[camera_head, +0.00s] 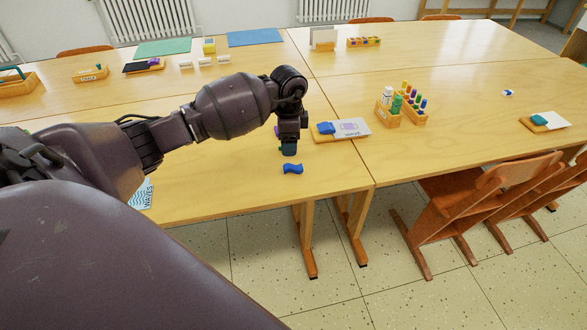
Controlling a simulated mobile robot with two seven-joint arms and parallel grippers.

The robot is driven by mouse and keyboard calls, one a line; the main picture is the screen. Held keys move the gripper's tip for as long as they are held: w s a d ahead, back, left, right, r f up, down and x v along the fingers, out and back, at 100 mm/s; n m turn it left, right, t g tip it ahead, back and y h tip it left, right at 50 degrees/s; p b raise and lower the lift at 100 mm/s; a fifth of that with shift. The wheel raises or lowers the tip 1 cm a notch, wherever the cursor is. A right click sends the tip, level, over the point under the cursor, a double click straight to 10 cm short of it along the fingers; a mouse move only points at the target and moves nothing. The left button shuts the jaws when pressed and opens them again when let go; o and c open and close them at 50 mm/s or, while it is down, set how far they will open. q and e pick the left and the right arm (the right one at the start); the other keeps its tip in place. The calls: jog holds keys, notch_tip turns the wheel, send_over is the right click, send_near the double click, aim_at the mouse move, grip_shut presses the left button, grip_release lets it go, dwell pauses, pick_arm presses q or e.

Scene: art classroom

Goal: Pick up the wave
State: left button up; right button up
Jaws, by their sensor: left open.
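A small blue wave-shaped piece (293,169) lies on the near wooden table (235,185), close to its front edge. My left gripper (291,144) points down just behind and above it, open. The gap between its fingers is hard to make out from here. A dark teal piece (289,150) shows at the fingertips; I cannot tell whether it is touching them. Part of a green and purple item shows behind the gripper. A card reading "WAVES" (148,196) lies at the left, partly covered by my arm. My right gripper is not in view.
A wooden tray (322,138) with a blue piece and a card lies right of the gripper. Wooden racks (412,117) of coloured bottles stand further right. Wooden chairs (480,200) stand at the front right. The table between the wave and the front edge is clear.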

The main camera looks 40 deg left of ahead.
pick_arm(q)
send_over(291, 167)
jog(key=f, duration=0.2)
jog(key=s+f, duration=0.1)
jog(key=f, duration=0.1)
jog(key=shift+f+b, duration=0.15)
jog(key=shift+b, duration=0.25)
jog(key=shift+w+f, duration=0.2)
jog(key=shift+f, duration=0.5)
jog(key=f, duration=0.1)
jog(key=f+b, duration=0.1)
jog(key=f, duration=0.2)
jog(key=shift+w+f+b, duration=0.3)
jog(key=shift+w+b, duration=0.05)
jog(key=shift+b, duration=0.05)
jog(key=shift+r, duration=0.1)
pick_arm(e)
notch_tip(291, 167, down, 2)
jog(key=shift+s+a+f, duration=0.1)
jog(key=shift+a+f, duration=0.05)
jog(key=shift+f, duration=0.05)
pick_arm(q)
jog(key=c, duration=1)
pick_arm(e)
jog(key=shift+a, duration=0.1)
